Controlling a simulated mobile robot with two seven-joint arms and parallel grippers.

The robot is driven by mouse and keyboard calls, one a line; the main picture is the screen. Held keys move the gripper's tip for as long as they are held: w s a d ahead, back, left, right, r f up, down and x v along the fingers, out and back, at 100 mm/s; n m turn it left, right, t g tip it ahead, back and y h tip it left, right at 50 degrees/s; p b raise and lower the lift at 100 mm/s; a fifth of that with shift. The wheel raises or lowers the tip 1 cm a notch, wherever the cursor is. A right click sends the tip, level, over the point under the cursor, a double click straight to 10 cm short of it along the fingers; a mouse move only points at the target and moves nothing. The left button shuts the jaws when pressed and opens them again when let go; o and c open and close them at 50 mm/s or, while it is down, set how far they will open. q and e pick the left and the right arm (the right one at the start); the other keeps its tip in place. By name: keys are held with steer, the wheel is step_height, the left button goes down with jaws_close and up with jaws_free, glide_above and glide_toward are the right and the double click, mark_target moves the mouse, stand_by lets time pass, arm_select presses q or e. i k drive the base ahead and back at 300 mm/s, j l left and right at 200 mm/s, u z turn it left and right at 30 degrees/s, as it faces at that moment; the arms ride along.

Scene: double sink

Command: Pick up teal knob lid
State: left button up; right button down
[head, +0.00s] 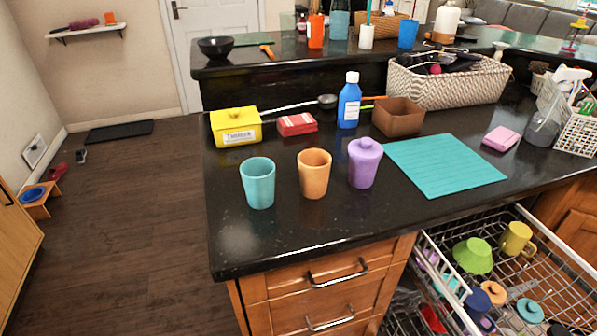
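A teal knob lid (530,310) lies in the pulled-out dishwasher rack (555,285) at the lower right. It is round with a small raised knob. An orange knob lid (494,292) and a dark blue lid (477,300) lie to its left. A teal cup (258,183) stands open on the black counter. An orange cup (314,173) stands open beside it. A purple cup (364,163) stands to the right with a purple lid on top. Neither of my grippers is in view.
The rack also holds a green bowl (473,256) and a yellow mug (516,239) behind the lids. A teal mat (443,165) lies flat and bare on the counter. A wicker basket (447,85), blue bottle (349,100) and brown box (398,117) stand farther back.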

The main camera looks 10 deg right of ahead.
mark_target(528, 310)
steer(key=z, duration=2.05)
steer(key=u, duration=2)
steer(key=k+l+z, duration=0.15)
steer(key=l+z, duration=0.15)
steer(key=k+l+z, duration=0.1)
steer(key=l+z, duration=0.2)
steer(key=l, duration=0.2)
